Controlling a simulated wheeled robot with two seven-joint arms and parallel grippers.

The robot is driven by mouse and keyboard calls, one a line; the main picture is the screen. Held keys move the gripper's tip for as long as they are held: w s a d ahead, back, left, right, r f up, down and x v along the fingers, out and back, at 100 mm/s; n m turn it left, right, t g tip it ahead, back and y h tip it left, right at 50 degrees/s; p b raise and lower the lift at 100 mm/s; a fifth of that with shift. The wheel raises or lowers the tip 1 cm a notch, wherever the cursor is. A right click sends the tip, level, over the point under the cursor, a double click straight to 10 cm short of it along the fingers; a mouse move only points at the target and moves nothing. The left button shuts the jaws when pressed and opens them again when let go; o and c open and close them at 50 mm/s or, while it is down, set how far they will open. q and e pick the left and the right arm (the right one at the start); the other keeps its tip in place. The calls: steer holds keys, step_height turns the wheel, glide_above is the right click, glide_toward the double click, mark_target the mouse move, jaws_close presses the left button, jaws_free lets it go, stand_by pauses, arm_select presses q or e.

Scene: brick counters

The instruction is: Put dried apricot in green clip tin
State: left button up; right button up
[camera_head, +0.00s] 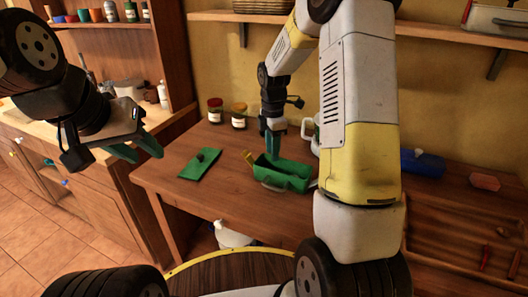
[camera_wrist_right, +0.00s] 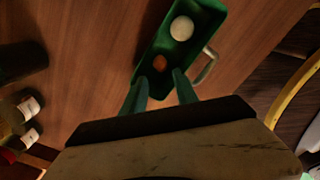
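The green clip tin (camera_head: 296,184) stands open on the wooden counter, with a handle on its near side and a yellow piece at its left end. In the right wrist view the tin (camera_wrist_right: 152,48) holds a small orange-brown piece, seemingly the dried apricot (camera_wrist_right: 160,63), and a round whitish thing (camera_wrist_right: 182,28). My right gripper (camera_wrist_right: 160,88) points down over the tin. Its green fingers are apart, with nothing seen between them, and the apricot lies just beyond the tips. My left gripper (camera_head: 141,152) is open and empty, left of the counter.
A flat green panel with a dark knob (camera_head: 200,163), perhaps a lid, lies left of the tin. Red-lidded (camera_head: 215,110) and yellow-lidded (camera_head: 239,115) jars stand behind. A blue thing (camera_head: 422,163) and a pinkish block (camera_head: 485,181) lie to the right. The counter's front left is clear.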

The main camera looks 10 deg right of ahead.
steer(key=s+r+m+t, duration=0.2)
steer(key=s+r+m, duration=0.35)
steer(key=r, duration=0.65)
steer(key=s+r+m+t+y, duration=0.1)
steer(key=s+r+m+t, duration=0.1)
steer(key=s+r+m, duration=0.2)
steer(key=s+a+r+m+t+y, duration=0.1)
steer(key=s+r+m, duration=0.3)
steer(key=s+m, duration=0.5)
steer(key=s+t, duration=0.1)
steer(key=s, duration=0.5)
steer(key=shift+s+a+m, duration=0.15)
steer(key=shift+a+m, duration=0.1)
steer(key=shift+m, duration=0.1)
